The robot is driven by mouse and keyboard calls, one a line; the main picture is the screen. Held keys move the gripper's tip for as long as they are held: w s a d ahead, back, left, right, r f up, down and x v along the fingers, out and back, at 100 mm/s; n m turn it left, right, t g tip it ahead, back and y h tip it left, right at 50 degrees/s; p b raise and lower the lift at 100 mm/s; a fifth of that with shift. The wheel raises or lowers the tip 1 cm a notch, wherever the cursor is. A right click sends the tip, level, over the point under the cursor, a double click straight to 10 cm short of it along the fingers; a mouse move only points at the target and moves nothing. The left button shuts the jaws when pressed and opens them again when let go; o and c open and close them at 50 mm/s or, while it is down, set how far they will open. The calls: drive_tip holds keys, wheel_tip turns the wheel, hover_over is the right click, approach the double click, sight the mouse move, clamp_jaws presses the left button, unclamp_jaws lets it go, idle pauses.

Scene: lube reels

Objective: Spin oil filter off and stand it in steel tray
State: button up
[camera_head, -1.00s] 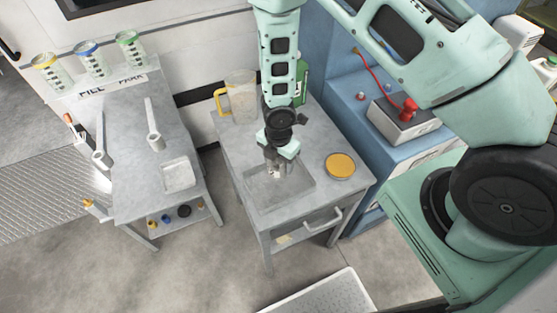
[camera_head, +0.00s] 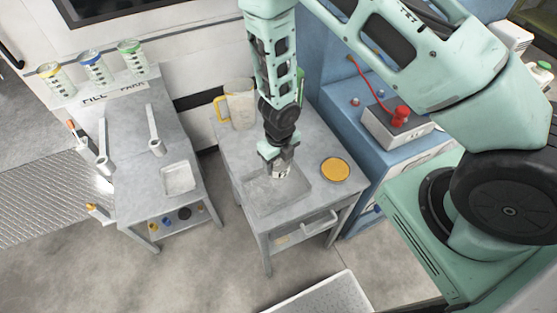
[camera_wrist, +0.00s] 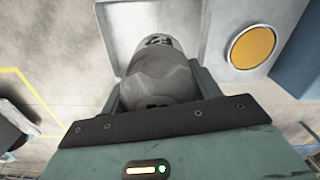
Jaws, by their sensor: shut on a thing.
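The oil filter (camera_head: 281,171) is a pale grey cylinder with dark markings. My gripper (camera_head: 279,166) is shut on it, above the shallow steel tray (camera_head: 262,211) on the middle cart. In the wrist view, the filter (camera_wrist: 160,72) sits between the two fingers of my gripper (camera_wrist: 160,92), its marked end pointing away from the palm. The tray (camera_wrist: 125,22) shows behind it. I cannot tell whether the filter's lower end touches the tray floor.
A round amber-topped dish (camera_head: 336,169) stands right of the tray. A clear jug with a yellow handle (camera_head: 239,103) is behind it. A left cart (camera_head: 135,178) carries funnels, tools and a small tray. A blue cabinet (camera_head: 343,97) borders the right.

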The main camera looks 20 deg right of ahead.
drive_tip(key=shift+f+b, duration=4.55)
drive_tip(key=shift+f, duration=0.2)
drive_tip(key=shift+f+b, duration=0.5)
drive_tip(key=shift+f, duration=0.05)
drive_tip(key=o, duration=1.3)
drive_tip(key=shift+c, duration=0.2)
wheel_tip(320, 180, up, 18)
drive_tip(key=p, duration=1.4)
drive_tip(key=shift+f+p, duration=0.25)
drive_tip(key=shift+p, duration=0.1)
